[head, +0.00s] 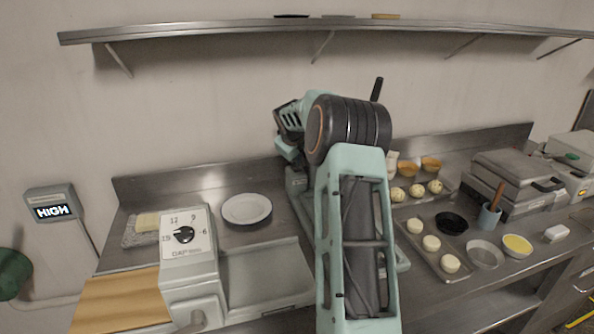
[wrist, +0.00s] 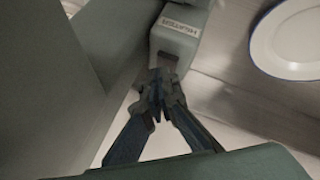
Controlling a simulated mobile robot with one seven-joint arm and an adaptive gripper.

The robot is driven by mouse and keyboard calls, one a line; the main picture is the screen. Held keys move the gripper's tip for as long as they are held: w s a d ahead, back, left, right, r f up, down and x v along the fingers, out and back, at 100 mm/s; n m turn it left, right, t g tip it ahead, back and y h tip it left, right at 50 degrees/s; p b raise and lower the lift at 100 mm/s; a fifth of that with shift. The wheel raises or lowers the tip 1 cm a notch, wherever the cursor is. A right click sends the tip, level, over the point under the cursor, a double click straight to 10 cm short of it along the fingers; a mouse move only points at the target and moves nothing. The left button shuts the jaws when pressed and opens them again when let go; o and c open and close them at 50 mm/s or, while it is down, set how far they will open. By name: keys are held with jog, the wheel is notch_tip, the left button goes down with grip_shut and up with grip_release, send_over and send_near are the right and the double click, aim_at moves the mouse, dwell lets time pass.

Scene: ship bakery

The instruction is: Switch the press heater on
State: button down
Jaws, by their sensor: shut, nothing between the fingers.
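My gripper (wrist: 157,104) is shut and empty in the wrist view. Its fingertips are just below a small grey-green box (wrist: 178,42) with a white label, which I cannot read surely. A dark part (wrist: 168,62) on the box's near end lies close to the fingertips; I cannot tell whether they touch it. In the head view my arm hides the fingertips. A grey clamshell machine (head: 510,170) with a dark handle, which looks like the press, stands at the right of the counter. No heater switch can be made out on it.
A white plate (head: 246,209) lies left of my arm, beside a machine with a dial (head: 184,235). A wall box (head: 52,211) reads HIGH. Trays with dough balls (head: 431,243), bowls (head: 485,254) and a utensil cup (head: 489,218) crowd the right. A shelf (head: 320,28) runs above.

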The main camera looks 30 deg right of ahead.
jog(key=shift+f, duration=0.25)
dwell(0.4)
jog(key=shift+r, duration=0.1)
jog(key=shift+r+p, duration=0.45)
jog(key=shift+r, duration=0.1)
jog(key=r+p, duration=0.4)
jog(key=r, duration=0.1)
jog(key=shift+w+d+r, duration=0.1)
jog(key=shift+w, duration=0.3)
